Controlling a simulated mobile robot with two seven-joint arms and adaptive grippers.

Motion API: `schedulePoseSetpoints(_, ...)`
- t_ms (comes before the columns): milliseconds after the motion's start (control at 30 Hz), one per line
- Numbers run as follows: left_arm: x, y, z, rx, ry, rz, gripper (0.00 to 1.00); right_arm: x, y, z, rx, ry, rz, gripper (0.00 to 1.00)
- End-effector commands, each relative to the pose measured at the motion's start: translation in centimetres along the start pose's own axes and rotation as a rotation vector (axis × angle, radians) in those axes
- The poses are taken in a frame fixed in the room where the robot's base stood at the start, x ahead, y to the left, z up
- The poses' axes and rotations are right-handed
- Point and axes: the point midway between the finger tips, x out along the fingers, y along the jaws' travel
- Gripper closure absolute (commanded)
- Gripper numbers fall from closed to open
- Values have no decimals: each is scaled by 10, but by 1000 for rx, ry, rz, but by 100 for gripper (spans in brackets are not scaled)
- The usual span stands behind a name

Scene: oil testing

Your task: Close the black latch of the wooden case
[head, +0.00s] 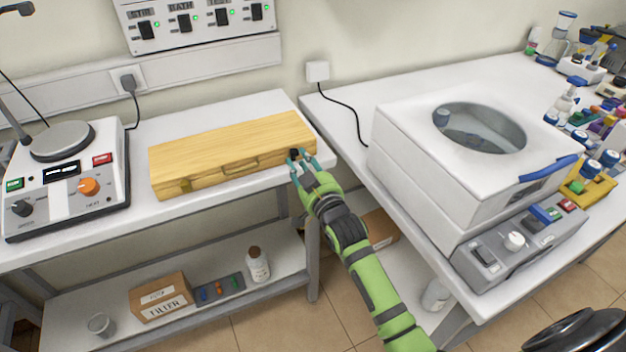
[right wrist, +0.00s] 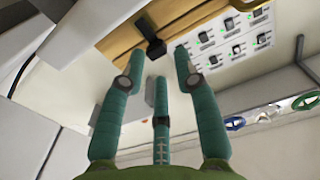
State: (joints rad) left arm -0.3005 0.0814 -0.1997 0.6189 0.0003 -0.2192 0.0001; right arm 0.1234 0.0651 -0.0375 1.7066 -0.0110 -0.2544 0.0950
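The closed wooden case (head: 225,148) lies on the white bench, its front with a handle (head: 240,163) facing me. Its black latch (head: 294,154) is at the right end of the front. In the right wrist view the latch (right wrist: 152,46) sticks out from the wood; I cannot tell whether it is fastened. My right gripper (head: 303,163) is in front of the latch, with its teal fingers spread. In the wrist view the gripper (right wrist: 160,60) is open and empty, with the latch just beyond and between its fingertips; contact is unclear. My left gripper is out of view.
A hotplate-like device (head: 70,175) stands left of the case. A large white machine (head: 440,150) with a round window stands on the right bench. A switch panel (head: 195,20) is on the wall behind. A box (head: 160,297) and a bottle (head: 257,265) sit on the lower shelf.

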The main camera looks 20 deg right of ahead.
Motion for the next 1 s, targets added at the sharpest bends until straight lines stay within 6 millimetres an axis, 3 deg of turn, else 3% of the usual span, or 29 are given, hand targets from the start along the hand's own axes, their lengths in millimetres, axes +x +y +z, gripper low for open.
schedulePoseSetpoints(200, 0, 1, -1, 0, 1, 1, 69, -49, 0, 1, 0, -1, 0, 69)
schedulePoseSetpoints(433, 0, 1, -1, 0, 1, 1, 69, -84, 0, 0, 0, 2, 1, 69)
schedulePoseSetpoints(600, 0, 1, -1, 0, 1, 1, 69, -94, 1, -2, 0, 4, 1, 69)
schedulePoseSetpoints(1000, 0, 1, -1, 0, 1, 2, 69, -94, 0, -2, 0, 4, 1, 69)
